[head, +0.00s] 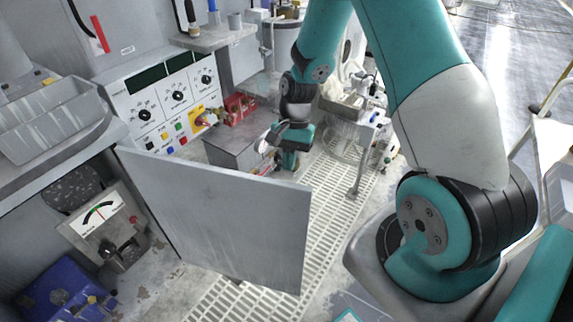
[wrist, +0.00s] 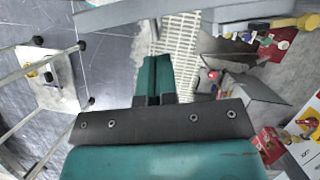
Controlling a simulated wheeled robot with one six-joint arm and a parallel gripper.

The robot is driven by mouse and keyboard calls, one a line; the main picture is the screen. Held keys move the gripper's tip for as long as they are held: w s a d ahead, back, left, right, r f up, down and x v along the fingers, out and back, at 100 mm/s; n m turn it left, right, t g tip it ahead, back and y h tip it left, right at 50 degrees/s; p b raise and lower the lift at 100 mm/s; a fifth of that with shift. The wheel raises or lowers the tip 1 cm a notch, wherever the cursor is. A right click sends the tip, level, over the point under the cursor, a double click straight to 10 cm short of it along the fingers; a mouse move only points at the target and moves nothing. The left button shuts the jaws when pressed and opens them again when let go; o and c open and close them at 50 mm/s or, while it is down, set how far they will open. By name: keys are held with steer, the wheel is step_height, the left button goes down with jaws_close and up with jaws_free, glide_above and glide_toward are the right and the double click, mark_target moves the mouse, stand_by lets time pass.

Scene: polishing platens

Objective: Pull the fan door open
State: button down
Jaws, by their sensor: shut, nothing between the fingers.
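The fan door is a flat grey panel (head: 220,220) in the head view. It stands out from the cabinet at an angle, its left edge near the cabinet front and its right edge over the floor grating. My gripper (head: 268,146) is beyond the door's top edge, close to it in the picture; its fingertips are small and partly hidden there, so I cannot tell if it touches the door. In the wrist view, my gripper (wrist: 153,82) has its two teal fingers together, with nothing between them. I cannot surely pick out the door in the wrist view.
A control panel (head: 165,97) with knobs and buttons is at the left. A grey box (head: 235,150) and a red item (head: 240,104) lie beyond the door. A gauge (head: 98,215) and blue box (head: 62,290) are at lower left. Floor grating (head: 330,180) lies right of the door.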

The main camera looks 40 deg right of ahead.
steer(key=shift+s+a+r, duration=0.15)
steer(key=shift+s+a, duration=0.7)
steer(key=shift+a, duration=0.3)
steer(key=shift+a, duration=0.1)
